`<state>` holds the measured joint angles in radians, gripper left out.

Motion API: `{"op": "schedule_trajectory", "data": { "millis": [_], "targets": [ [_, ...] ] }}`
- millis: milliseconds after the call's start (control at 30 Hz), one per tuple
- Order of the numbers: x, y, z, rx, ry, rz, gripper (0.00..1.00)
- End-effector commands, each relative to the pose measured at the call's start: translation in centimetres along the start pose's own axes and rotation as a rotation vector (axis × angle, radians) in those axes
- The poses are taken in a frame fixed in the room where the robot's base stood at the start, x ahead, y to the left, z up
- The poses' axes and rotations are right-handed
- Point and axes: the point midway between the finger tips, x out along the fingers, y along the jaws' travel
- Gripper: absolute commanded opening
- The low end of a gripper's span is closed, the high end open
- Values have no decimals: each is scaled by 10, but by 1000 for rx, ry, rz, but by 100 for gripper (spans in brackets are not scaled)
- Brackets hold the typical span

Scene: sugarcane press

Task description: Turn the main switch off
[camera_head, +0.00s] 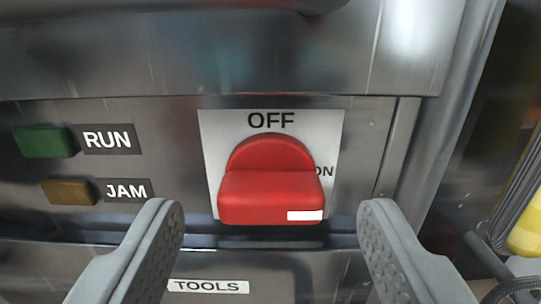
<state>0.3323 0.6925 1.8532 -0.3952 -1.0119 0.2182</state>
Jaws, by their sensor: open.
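The main switch (270,182) is a red knob on a pale square plate (212,135), in the middle of the view. The plate reads OFF above the knob and ON at its right, partly covered by the knob. The knob's broad grip lies crosswise, with a white mark at the lower right of its front face.
The switch sits on a metal panel. At its left are a green RUN light or button (45,142) and an amber JAM one (70,191). Below is a front labelled TOOLS (208,286). A dark overhang crosses the top. A yellow object (526,225) and cables show at the right edge.

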Motion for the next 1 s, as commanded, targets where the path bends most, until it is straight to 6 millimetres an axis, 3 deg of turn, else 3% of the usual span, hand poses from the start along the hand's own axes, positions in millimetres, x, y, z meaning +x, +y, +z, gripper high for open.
{"op": "schedule_trajectory", "data": {
  "millis": [200, 533, 767, 1000],
  "targets": [
    [17, 0, 0, 0, 0, 0, 60],
    [19, 0, 0, 0, 0, 0, 60],
    [19, 0, 0, 0, 0, 0, 15],
    [19, 0, 0, -16, 0, 0, 15]
  ]
}}
